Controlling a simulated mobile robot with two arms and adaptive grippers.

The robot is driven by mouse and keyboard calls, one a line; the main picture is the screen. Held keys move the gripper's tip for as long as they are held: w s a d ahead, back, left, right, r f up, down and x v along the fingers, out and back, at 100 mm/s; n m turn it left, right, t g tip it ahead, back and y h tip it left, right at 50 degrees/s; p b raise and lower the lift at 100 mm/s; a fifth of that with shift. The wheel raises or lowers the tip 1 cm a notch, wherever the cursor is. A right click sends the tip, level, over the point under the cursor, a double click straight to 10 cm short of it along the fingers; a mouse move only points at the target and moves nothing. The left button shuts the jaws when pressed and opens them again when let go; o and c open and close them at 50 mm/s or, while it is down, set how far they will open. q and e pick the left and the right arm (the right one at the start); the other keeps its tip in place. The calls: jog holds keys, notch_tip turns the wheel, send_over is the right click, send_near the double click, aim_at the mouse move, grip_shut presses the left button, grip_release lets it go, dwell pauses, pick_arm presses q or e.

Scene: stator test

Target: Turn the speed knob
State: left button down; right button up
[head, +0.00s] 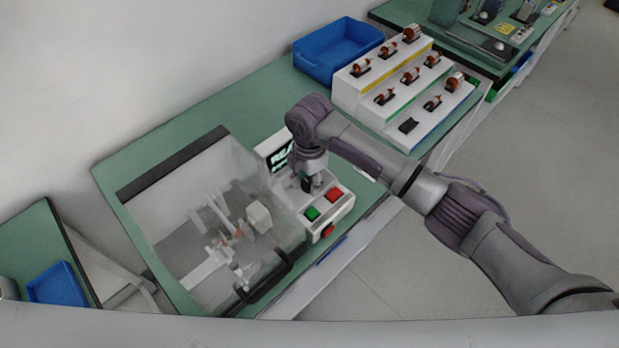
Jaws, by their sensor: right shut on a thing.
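A white control box (345,207) stands on the green bench, with a dark display (279,158), a green button (312,213), a red button (334,195) and another red button (327,231) low on its front. My right gripper (307,186) points down onto the top of the box, between the display and the buttons. It is shut on a small dark thing there, which appears to be the speed knob; the gripper hides most of it. My left gripper is not in view.
A clear-covered test fixture (215,235) with a black handle (265,284) adjoins the box on the left. A white stepped rack (360,98) with several stators and a blue bin (338,48) stand behind. Bare green bench (250,95) lies behind the fixture.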

jog(key=shift+r+m+p, duration=0.15)
jog(key=shift+m+p, duration=0.55)
jog(key=shift+p, duration=0.2)
jog(key=shift+m+p, duration=1.2)
jog(key=m+p, duration=0.2)
jog(key=m, duration=0.1)
jog(key=shift+p, duration=0.3)
jog(key=shift+m+p, duration=0.85)
jog(key=shift+m, duration=0.75)
jog(key=shift+f, duration=0.2)
jog(key=o, duration=1.1)
jog(key=shift+o, duration=0.2)
